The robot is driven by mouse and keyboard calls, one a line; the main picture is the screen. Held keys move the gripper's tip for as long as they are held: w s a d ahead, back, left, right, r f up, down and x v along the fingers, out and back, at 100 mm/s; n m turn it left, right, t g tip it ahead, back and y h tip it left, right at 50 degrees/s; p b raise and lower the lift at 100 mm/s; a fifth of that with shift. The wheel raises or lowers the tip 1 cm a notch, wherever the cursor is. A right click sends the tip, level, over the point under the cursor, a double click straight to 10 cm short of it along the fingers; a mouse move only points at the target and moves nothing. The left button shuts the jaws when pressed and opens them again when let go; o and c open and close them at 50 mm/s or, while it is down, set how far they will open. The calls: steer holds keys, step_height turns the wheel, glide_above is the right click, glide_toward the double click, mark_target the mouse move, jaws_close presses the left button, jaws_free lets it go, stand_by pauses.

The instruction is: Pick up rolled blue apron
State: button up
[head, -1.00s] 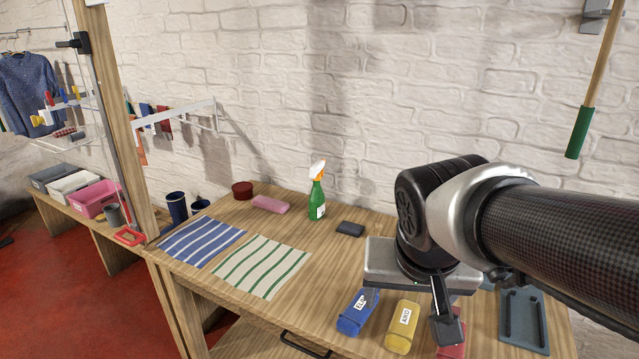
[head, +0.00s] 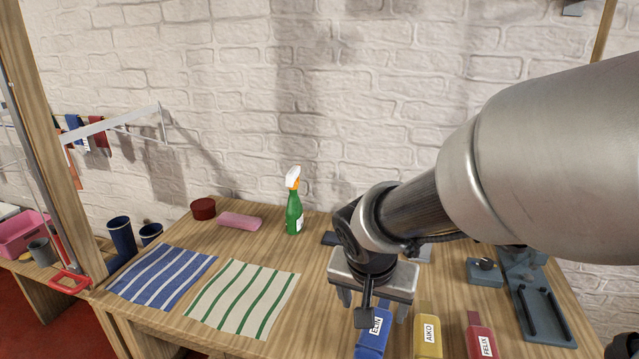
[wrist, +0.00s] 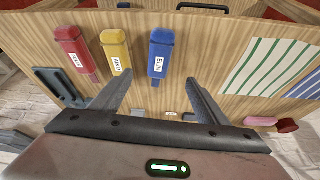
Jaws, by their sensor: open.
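The rolled blue apron (head: 372,341) lies on the wooden table near its front edge, with a white name label reading ELIN. It also shows in the wrist view (wrist: 161,45), ahead of the fingertips and roughly centred between them. My gripper (head: 373,304) is open and empty, pointing down above the table just behind the blue roll. Its two fingers show spread apart in the wrist view (wrist: 157,78). Part of the roll's far end is hidden behind my gripper in the head view.
A yellow roll (head: 427,335) and a red roll (head: 481,338) lie right of the blue one. A green spray bottle (head: 294,208) stands behind. Blue-striped (head: 163,277) and green-striped (head: 243,298) cloths lie left. A grey tray (head: 540,308) is at the right.

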steer(key=b, duration=0.2)
glide_above(375, 331)
steer(key=s+a, duration=0.1)
steer(key=s, duration=0.2)
step_height(375, 331, down, 9)
steer(key=shift+w+a+f, duration=0.1)
steer(key=shift+w+f, duration=0.05)
steer(key=shift+f, duration=0.05)
steer(key=shift+b+x, duration=0.7)
steer(key=shift+x, duration=2.15)
steer(key=shift+w+r, duration=0.15)
steer(key=shift+w, duration=0.05)
steer(key=c, duration=1.2)
